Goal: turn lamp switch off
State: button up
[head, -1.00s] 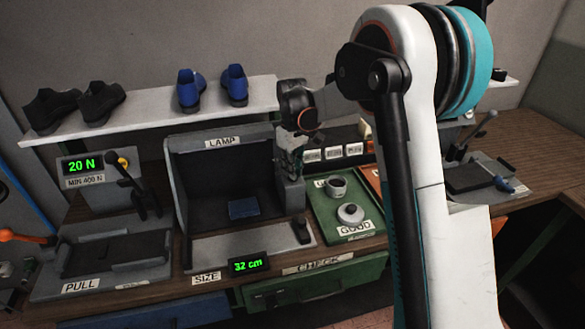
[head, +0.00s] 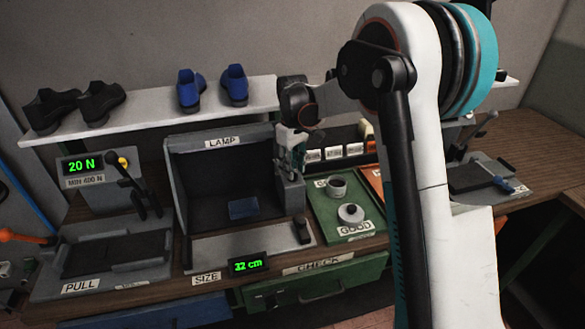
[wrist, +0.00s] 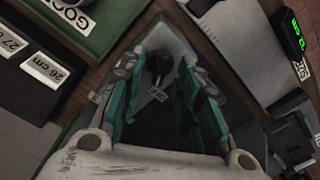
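The lamp booth (head: 175,195) is a dark grey open box with a LAMP label (head: 224,142) on its top edge. A grey housing (head: 291,193) stands at its right side, under my gripper (head: 296,170). In the wrist view, a small dark lever-like knob (wrist: 158,64), apparently the switch, shows on a grey surface beside a small white label (wrist: 158,93). My gripper (wrist: 160,66) is open, with its teal-sided fingers on either side of the knob in the picture. I cannot tell whether they touch it. The head view does not show the knob clearly.
A shelf (head: 150,117) with shoes runs behind. The size slide (head: 240,250) lies in front.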

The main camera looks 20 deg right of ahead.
notch_tip(320, 180, up, 11)
dwell(0.4)
jog(key=shift+s+r, duration=0.1)
jog(key=s+r+m+t+b, duration=0.1)
jog(key=s+r+m+t, duration=0.1)
jog(key=s, duration=0.7)
jog(key=s+r+m+t+b, duration=0.1)
jog(key=s+r, duration=0.2)
jog(key=s, duration=0.5)
jog(key=s+f+m+t+b, duration=0.1)
jog(key=s+f, duration=0.3)
jog(key=s, duration=0.4)
jog(key=s+f+m+t+b, duration=0.1)
jog(key=s+f+m+t, duration=0.1)
jog(key=s+f, duration=0.3)
jog(key=s+t, duration=0.1)
jog(key=s, duration=0.3)
jog(key=shift+d, duration=0.2)
